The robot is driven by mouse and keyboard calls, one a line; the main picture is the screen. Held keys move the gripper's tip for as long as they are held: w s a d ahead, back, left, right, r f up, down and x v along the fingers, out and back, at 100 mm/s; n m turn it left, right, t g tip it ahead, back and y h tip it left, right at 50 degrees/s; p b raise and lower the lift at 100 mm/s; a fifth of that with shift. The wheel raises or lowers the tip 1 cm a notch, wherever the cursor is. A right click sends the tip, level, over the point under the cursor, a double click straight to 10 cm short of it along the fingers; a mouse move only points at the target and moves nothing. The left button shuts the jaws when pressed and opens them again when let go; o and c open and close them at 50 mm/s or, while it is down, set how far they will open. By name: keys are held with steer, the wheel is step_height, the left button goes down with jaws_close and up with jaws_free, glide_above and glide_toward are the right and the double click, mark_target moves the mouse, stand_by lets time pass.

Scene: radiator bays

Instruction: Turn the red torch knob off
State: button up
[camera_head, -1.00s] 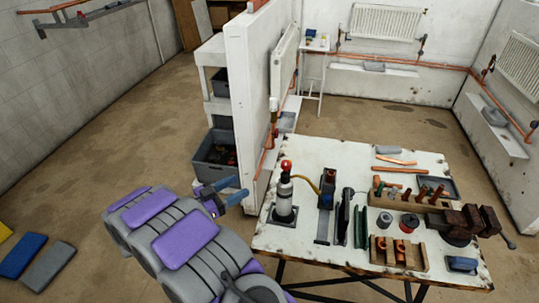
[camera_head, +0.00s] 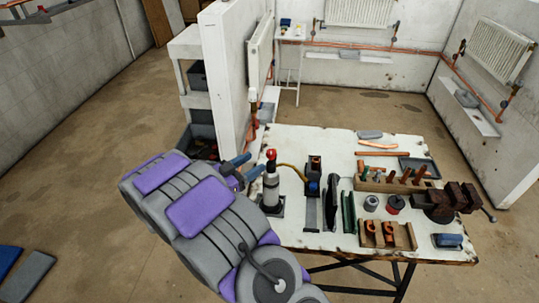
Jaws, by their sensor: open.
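The red torch knob (camera_head: 271,155) sits on top of an upright grey-and-white gas torch (camera_head: 271,185) at the left side of the worktable. A yellow hose runs from the torch top to the right. My gripper (camera_head: 245,165) is open, with its blue-grey fingers just left of the knob and pointing right. It appears close to the knob but apart from it; the exact depth gap cannot be told. My grey and purple arm hides the table's left front corner.
The white worktable (camera_head: 300,143) also holds a dark clamp stand (camera_head: 313,190), a wooden rack (camera_head: 390,182), a fitting tray (camera_head: 386,235), two spools and a vise (camera_head: 450,197). A white partition wall (camera_head: 222,75) stands behind my gripper.

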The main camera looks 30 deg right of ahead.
mark_target(270, 151)
steer(key=b+x, duration=0.1)
steer(key=x, duration=0.7)
steer(key=shift+s+d+f, duration=0.1)
steer(key=shift+d, duration=0.15)
steer(key=shift+a, duration=0.4)
steer(key=shift+d, duration=0.4)
steer(key=c, duration=0.6)
steer(key=shift+c, duration=1.2)
steer(key=shift+a, duration=0.1)
steer(key=shift+c, duration=0.5)
steer(key=shift+a+m+g+p, duration=0.3)
steer(key=shift+g+p, duration=0.1)
steer(key=shift+p, duration=0.3)
steer(key=shift+d+p, duration=0.1)
steer(key=shift+p, duration=0.25)
steer(key=shift+d+m+g+p, duration=0.15)
steer(key=shift+m+g+p, duration=0.25)
steer(key=shift+g, duration=0.2)
